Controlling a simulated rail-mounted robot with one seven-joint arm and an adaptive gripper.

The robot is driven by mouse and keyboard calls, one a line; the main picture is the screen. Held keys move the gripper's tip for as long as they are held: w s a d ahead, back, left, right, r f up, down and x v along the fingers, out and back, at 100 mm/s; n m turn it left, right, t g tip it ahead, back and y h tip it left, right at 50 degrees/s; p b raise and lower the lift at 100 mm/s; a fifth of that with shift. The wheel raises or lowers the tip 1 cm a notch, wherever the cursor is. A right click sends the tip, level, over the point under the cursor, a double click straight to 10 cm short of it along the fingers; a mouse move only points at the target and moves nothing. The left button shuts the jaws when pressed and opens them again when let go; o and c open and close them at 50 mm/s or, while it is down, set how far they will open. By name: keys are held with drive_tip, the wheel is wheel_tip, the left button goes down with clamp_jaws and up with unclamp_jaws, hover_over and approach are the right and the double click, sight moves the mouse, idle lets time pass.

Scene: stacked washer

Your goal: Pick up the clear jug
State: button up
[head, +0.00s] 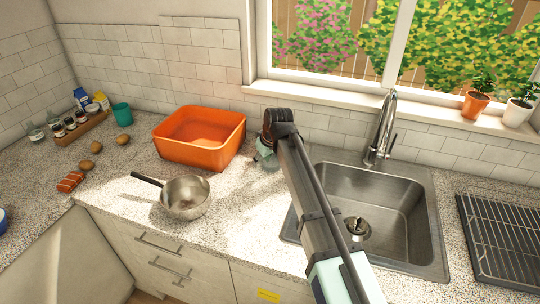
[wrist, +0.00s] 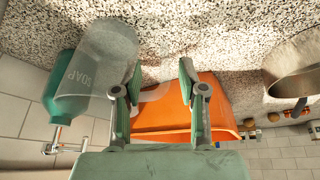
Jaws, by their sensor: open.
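The clear jug (wrist: 108,48) is in the upper left of the wrist view, which looks upside down. A teal soap bottle (wrist: 60,88) shows behind and through it. My gripper (wrist: 161,76) is open, its two fingers apart. The left finger overlaps the jug's edge in the picture; whether it touches cannot be told. A faint clear curved shape, perhaps the jug's handle, shows between the fingers against an orange tub (wrist: 165,118). In the head view my arm hides most of the jug and gripper, between the orange tub (head: 200,150) and the sink.
The steel sink (head: 430,215) and its faucet (head: 383,130) stand right of my arm. A saucepan (head: 185,197) sits in front of the tub; it also shows in the wrist view (wrist: 290,75). A drying rack (head: 500,235) is far right. The tiled wall (head: 320,120) is close behind.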

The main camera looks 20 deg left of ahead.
drive_tip(key=shift+a+p+x, duration=0.15)
drive_tip(key=shift+p+x, duration=0.4)
drive_tip(key=shift+x, duration=0.5)
drive_tip(key=shift+a+p+x, duration=0.15)
drive_tip(key=shift+p+x, duration=0.4)
drive_tip(key=shift+x, duration=0.45)
drive_tip(key=shift+s+a+f, duration=0.1)
drive_tip(key=shift+a+f, duration=0.05)
drive_tip(key=shift+f, duration=0.5)
clamp_jaws()
